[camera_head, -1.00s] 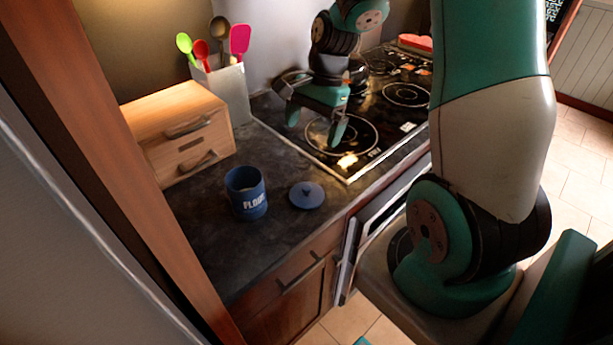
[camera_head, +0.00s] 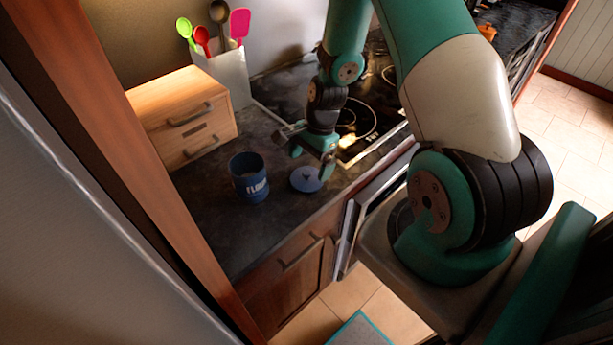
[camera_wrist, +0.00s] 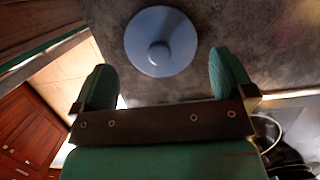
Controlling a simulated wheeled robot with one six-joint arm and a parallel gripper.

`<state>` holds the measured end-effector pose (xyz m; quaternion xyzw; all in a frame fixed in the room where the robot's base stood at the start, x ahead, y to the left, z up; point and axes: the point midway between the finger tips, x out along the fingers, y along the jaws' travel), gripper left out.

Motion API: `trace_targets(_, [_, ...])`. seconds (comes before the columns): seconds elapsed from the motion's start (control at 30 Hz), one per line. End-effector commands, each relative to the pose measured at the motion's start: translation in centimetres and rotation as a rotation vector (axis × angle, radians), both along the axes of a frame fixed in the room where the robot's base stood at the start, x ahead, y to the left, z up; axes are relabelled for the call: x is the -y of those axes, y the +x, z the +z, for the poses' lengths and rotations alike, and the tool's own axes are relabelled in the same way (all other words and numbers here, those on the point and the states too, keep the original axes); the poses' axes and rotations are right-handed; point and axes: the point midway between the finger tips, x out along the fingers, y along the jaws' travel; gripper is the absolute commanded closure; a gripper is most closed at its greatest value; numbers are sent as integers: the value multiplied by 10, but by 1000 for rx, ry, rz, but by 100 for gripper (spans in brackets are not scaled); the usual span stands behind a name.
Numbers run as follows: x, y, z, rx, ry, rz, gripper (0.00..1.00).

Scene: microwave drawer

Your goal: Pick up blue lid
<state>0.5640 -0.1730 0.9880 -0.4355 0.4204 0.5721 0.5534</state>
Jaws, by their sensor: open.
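The blue lid (camera_head: 306,179) lies flat on the dark countertop, to the right of the blue flour canister (camera_head: 249,178). It is round with a small knob in the middle. In the wrist view the lid (camera_wrist: 160,42) shows whole, beyond the fingertips and centred between them. My gripper (camera_head: 311,164) is open and empty, just above the lid in the head view, with one finger covering part of the lid's right side. In the wrist view the gripper's fingers (camera_wrist: 165,70) stand wide apart on either side. The exact height above the lid is hard to tell.
A wooden drawer box (camera_head: 185,118) and a white utensil holder (camera_head: 222,77) stand behind the canister. The black cooktop (camera_head: 372,118) lies to the right. An appliance door (camera_head: 352,228) stands ajar below the counter edge. Counter in front of the canister is clear.

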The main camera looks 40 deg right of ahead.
Motion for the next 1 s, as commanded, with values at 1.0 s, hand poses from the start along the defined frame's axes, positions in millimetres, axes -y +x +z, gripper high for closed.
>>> trace_targets(1.0, [-11, -1, -40, 0, 0, 0, 31])
